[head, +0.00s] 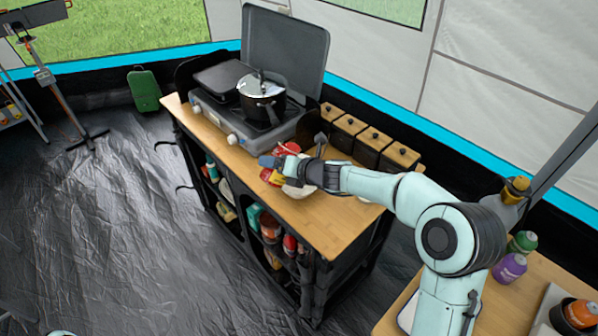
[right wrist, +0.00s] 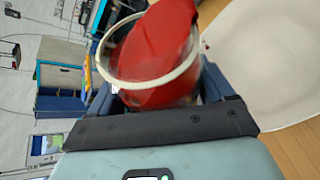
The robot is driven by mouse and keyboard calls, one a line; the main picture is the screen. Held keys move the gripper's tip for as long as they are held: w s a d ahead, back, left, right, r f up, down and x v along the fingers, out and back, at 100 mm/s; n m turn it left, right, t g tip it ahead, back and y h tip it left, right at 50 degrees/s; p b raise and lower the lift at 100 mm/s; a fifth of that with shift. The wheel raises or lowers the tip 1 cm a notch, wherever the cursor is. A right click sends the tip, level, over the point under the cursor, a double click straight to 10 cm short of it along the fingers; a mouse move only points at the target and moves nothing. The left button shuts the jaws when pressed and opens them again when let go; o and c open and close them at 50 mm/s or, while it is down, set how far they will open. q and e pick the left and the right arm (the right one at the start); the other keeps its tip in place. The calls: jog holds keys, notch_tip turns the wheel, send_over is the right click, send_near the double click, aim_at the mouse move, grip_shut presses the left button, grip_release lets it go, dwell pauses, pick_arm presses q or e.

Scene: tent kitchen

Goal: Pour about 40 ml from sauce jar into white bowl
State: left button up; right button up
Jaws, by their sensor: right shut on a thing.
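My right gripper (head: 276,166) is shut on the sauce jar (right wrist: 150,92), a clear glass jar with a pale rim and red sauce. In the right wrist view the jar sits between the fingers, and red sauce reaches its mouth and shows past the rim; I cannot tell whether it is flowing out. The white bowl (right wrist: 265,60) is right beside the jar in that view. In the head view the bowl (head: 298,191) stands on the wooden counter, partly hidden by the gripper and wrist. My left gripper is not in view.
A camp stove with a steel pot (head: 262,97) stands left on the counter (head: 335,213). Several dark canisters with wooden lids (head: 373,146) line the back edge. A red object (head: 287,149) shows behind the gripper. The counter's front right is clear.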

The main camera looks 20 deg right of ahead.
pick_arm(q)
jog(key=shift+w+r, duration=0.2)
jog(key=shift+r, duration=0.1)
pick_arm(e)
jog(key=shift+r, duration=0.1)
pick_arm(q)
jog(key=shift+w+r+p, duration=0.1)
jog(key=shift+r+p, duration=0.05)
jog(key=shift+p, duration=0.15)
pick_arm(e)
jog(key=shift+w+d+m+y, duration=0.2)
jog(key=shift+d+m+y, duration=0.15)
jog(key=shift+d, duration=0.2)
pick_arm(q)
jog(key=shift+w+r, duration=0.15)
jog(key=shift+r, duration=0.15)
pick_arm(e)
jog(key=shift+w+d, duration=0.2)
jog(key=shift+d, duration=0.2)
pick_arm(q)
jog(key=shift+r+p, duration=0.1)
jog(key=shift+p, duration=0.2)
pick_arm(e)
jog(key=shift+m, duration=0.25)
